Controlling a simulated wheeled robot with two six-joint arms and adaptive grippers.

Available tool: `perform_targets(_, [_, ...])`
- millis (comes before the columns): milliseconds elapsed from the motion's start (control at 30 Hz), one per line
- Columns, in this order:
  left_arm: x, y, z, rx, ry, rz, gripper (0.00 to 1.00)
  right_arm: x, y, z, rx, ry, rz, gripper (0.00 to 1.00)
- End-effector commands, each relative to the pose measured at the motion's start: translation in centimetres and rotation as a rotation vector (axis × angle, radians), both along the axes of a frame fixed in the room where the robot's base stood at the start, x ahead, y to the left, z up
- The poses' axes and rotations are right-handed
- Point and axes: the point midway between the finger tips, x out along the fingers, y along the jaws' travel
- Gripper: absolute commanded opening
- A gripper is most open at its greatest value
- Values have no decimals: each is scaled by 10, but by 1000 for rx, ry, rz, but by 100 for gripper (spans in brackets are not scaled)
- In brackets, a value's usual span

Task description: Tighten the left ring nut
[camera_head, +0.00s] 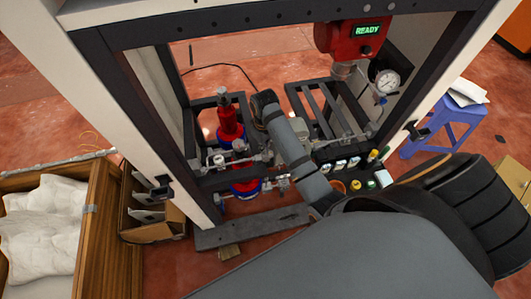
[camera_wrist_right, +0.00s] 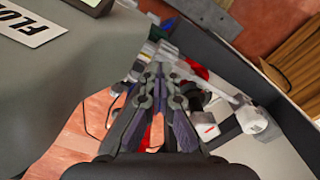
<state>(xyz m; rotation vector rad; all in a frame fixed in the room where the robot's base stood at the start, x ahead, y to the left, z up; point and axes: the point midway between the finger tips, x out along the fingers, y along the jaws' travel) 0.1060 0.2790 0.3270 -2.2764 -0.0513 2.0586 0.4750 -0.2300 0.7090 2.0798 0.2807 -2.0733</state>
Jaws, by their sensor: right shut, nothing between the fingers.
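My right gripper (camera_wrist_right: 157,72) shows in the right wrist view with its fingers together and nothing between them. In the head view my right arm reaches into the frame from below, and its fingers are hard to make out. A red cylinder (camera_head: 230,121) stands inside the frame, left of my arm. Blue ring-shaped parts (camera_head: 246,188) sit around the red assembly, beside metal pipe fittings (camera_head: 258,158). I cannot tell which part is the left ring nut; it may be partly hidden. My left gripper is not in view.
A dark-and-white upright frame (camera_head: 146,130) surrounds the fittings. A red unit reading READY (camera_head: 352,40) hangs above, with a gauge (camera_head: 387,81) at right. A wooden crate (camera_head: 112,235) and cardboard box (camera_head: 150,229) stand at left. A blue stool (camera_head: 440,125) stands at right.

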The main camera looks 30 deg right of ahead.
Motion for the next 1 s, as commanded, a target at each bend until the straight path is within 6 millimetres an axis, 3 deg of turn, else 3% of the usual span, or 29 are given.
perform_targets(1000, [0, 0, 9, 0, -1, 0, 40, -7, 1, -4, 2, 16, 0, 0])
